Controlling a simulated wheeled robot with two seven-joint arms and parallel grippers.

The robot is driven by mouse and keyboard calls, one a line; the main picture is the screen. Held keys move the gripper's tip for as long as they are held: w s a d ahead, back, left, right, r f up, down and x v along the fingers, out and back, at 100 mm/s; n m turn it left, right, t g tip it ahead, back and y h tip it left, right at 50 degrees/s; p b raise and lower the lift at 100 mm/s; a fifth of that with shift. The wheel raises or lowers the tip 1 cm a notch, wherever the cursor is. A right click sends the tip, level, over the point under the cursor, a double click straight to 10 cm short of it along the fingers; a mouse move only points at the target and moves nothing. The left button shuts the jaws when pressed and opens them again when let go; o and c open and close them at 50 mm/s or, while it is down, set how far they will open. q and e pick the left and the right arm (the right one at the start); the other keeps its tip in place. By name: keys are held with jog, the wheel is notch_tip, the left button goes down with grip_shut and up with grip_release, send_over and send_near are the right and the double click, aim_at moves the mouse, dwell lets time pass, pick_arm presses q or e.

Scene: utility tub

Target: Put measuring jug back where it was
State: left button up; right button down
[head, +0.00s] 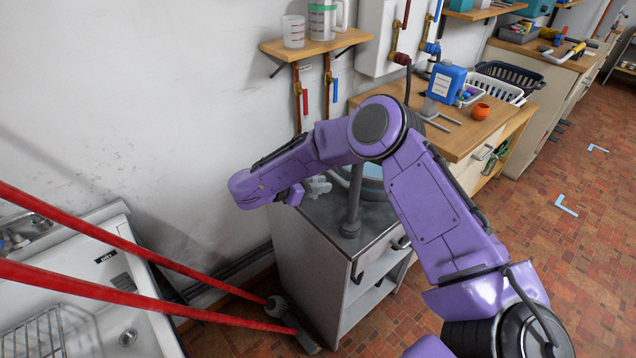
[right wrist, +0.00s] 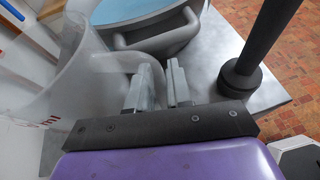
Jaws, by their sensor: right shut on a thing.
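The measuring jug (right wrist: 65,85) is clear, with red markings, and fills the left of the right wrist view. Its clear handle reaches to my right gripper (right wrist: 160,70), whose fingers are shut on it. In the head view my right gripper (head: 303,191) is over the grey cabinet's top, below the wall shelf (head: 318,45); the jug cannot be made out clearly there, behind my arm. The shelf carries a clear beaker with red marks (head: 293,32) at its left and a green-banded jug (head: 322,20) to the right. My left gripper is out of view.
A round vessel with a blue inside (right wrist: 150,8) and a grey post (right wrist: 255,50) stand close to my right gripper. Red poles (head: 130,260) cross the left, over a white sink (head: 90,290).

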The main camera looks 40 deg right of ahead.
jog(key=c, duration=1)
grip_release()
jog(key=shift+f, duration=0.1)
jog(key=shift+c, duration=0.2)
jog(key=shift+r, duration=0.35)
jog(key=a+b, duration=0.1)
jog(key=a, duration=0.2)
jog(key=shift+w+a+r+b, duration=0.1)
jog(key=shift+w+r+b, duration=0.1)
jog(key=shift+b, duration=0.15)
jog(key=b+v, duration=0.2)
jog(key=v, duration=0.6)
jog(key=shift+a+r, duration=0.3)
jog(key=shift+r, duration=0.1)
